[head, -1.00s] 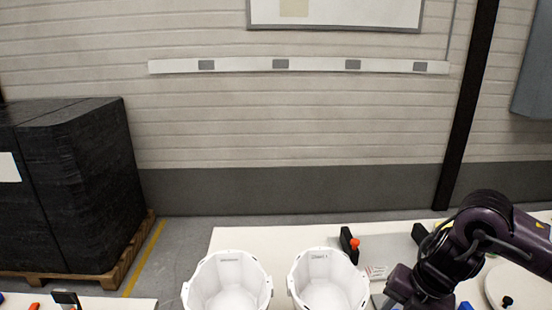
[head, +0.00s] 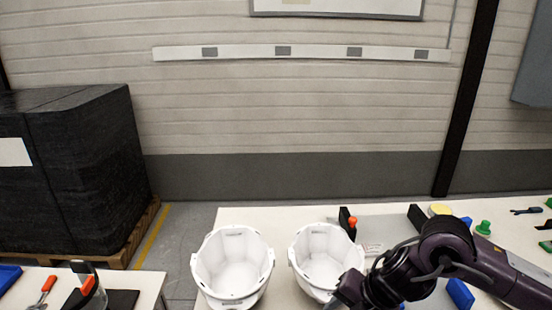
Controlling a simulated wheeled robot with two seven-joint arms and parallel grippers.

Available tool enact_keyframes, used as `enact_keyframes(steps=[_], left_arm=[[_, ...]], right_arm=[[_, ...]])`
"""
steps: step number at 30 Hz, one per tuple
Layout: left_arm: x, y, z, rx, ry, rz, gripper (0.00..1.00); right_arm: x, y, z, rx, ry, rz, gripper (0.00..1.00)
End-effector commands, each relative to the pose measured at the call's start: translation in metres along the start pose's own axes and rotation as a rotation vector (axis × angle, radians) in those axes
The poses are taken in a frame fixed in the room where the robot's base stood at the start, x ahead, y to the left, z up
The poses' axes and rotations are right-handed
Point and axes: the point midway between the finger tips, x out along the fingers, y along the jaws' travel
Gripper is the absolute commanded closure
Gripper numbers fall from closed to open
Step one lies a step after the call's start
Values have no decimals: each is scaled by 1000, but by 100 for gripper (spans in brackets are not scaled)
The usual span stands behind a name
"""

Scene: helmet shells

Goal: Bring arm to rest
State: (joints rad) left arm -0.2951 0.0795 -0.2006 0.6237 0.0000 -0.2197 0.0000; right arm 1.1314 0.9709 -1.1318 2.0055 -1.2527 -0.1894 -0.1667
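My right arm, dark purple and black, comes in from the right in the head view. Its wrist is low in the picture, in front of the right part of the table. My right gripper's fingers are not clearly visible at the bottom edge, so I cannot tell their state. My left gripper is not in view. Two white helmet shells, a left one (head: 232,268) and a right one (head: 322,262), stand open side up on the table. The wrist is close to the right shell and overlaps its lower right edge in the picture.
The white table (head: 280,216) also bears a black clamp with an orange knob (head: 352,222), a blue block (head: 460,294) and a green knob (head: 483,227). A second table (head: 148,284) at left holds a red-handled tool (head: 47,287). A black wrapped pallet load (head: 75,165) stands behind it.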

Motion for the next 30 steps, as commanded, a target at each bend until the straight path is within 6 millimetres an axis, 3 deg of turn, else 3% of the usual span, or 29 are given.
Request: enact_keyframes(steps=[3, 8, 12, 16, 20, 25, 30], left_arm=[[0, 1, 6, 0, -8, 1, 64], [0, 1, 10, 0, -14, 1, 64], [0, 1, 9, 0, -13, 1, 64], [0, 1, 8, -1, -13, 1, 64], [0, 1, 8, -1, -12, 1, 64], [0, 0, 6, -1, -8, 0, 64], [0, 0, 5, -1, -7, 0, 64]], right_arm=[[20, 28, -26, 16, 3, 97, 63], [38, 80, -68, 131, -3, 292, 63], [33, 118, -91, 369, -19, 473, 63], [21, 128, -90, 678, -48, 580, 63], [13, 106, -75, 1050, -98, 611, 63], [13, 33, -60, 1555, -195, 531, 63], [16, -40, -65, 1912, -289, 397, 63]])
